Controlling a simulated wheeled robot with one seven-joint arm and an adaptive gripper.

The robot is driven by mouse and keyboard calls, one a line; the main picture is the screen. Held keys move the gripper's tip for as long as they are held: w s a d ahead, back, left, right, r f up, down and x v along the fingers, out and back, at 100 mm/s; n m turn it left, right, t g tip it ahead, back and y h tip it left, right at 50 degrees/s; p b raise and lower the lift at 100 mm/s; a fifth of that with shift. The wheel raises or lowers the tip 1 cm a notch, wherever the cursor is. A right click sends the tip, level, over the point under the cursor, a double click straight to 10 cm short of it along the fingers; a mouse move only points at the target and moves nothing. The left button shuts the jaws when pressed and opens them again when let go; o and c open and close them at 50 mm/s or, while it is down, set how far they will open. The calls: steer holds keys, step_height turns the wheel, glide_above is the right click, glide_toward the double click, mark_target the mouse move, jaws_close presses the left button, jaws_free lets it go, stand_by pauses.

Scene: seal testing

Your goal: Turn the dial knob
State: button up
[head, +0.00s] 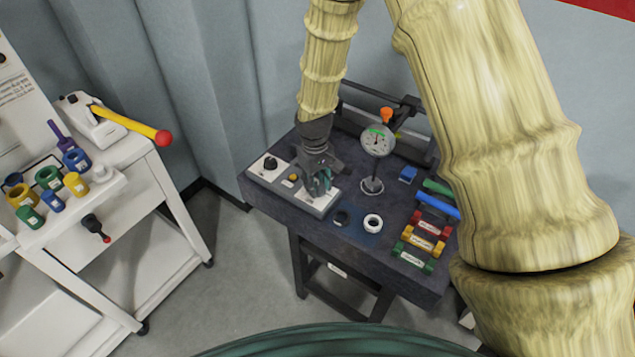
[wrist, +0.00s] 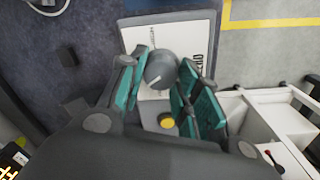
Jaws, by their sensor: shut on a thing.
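A pale control panel (head: 257,176) lies along the left edge of the dark table. My gripper (head: 318,183) is over the panel's right end, pointing down. In the wrist view a round dark grey dial knob (wrist: 160,68) with a light pointer line sits between the teal finger pads of my gripper (wrist: 166,78). The gripper is shut on this knob. In the head view the fingers hide this knob. A second black knob (head: 270,163) and a yellow button (head: 293,178) stand on the panel's left part. The yellow button also shows in the wrist view (wrist: 167,122).
A dial gauge (head: 377,140) on a stand rises close right of my gripper. A dark ring (head: 341,217) and a white ring (head: 373,223) lie in front. Coloured blocks (head: 425,227) fill the table's right side. A white cart (head: 130,225) stands left, across a floor gap.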

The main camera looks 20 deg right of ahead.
mark_target(316, 186)
steer(key=o, duration=1)
steer(key=shift+r, duration=0.1)
step_height(316, 186, up, 12)
steer(key=shift+a, duration=0.25)
steer(key=shift+s+f, duration=0.15)
steer(key=shift+f, duration=0.05)
